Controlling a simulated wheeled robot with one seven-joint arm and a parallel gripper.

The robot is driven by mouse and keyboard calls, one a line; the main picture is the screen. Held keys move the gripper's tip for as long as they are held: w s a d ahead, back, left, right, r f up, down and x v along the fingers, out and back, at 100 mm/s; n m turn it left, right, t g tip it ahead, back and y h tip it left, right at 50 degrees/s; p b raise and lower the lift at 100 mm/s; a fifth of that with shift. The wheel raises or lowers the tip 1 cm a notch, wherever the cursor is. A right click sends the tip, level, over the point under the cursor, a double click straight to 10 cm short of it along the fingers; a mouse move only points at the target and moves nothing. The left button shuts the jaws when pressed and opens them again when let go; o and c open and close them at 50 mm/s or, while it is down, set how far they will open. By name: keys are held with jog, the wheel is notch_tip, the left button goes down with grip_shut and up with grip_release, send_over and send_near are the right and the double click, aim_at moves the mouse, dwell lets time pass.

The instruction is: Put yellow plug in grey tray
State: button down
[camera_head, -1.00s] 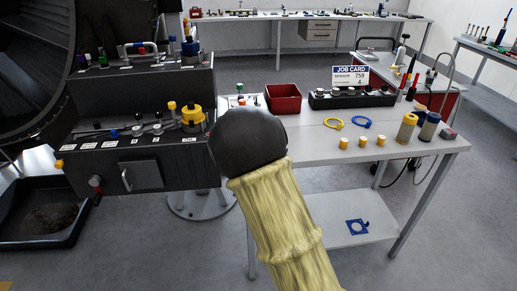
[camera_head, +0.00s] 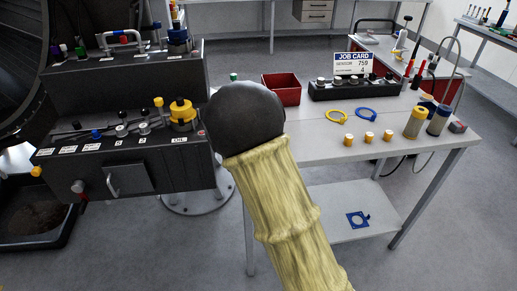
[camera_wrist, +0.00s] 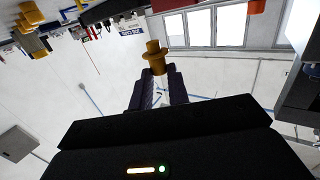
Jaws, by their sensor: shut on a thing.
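My gripper (camera_wrist: 156,76) is shut on a yellow plug (camera_wrist: 154,56) in the wrist view. The plug has a wide collar and a narrower top, and it stands out beyond the fingertips. In the head view my dark rounded arm joint and yellow-sleeved arm hide the gripper and the held plug. I cannot make out a grey tray with certainty; the part of the table behind my arm is hidden.
The table (camera_head: 325,152) holds a red bin (camera_head: 282,88), a dark rack (camera_head: 345,90) with a job card, yellow and blue rings, several yellow caps and two cylinders (camera_head: 415,122). A dark stepped bench (camera_head: 125,150) stands left. The table's front middle is clear.

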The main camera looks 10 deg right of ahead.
notch_tip(320, 180, down, 6)
jog(key=shift+f, duration=0.1)
dwell(0.4)
jog(key=shift+f, duration=1.85)
jog(key=shift+f, duration=0.25)
jog(key=c, duration=1.3)
grip_release()
jog(key=shift+r, duration=0.1)
jog(key=shift+c, duration=0.2)
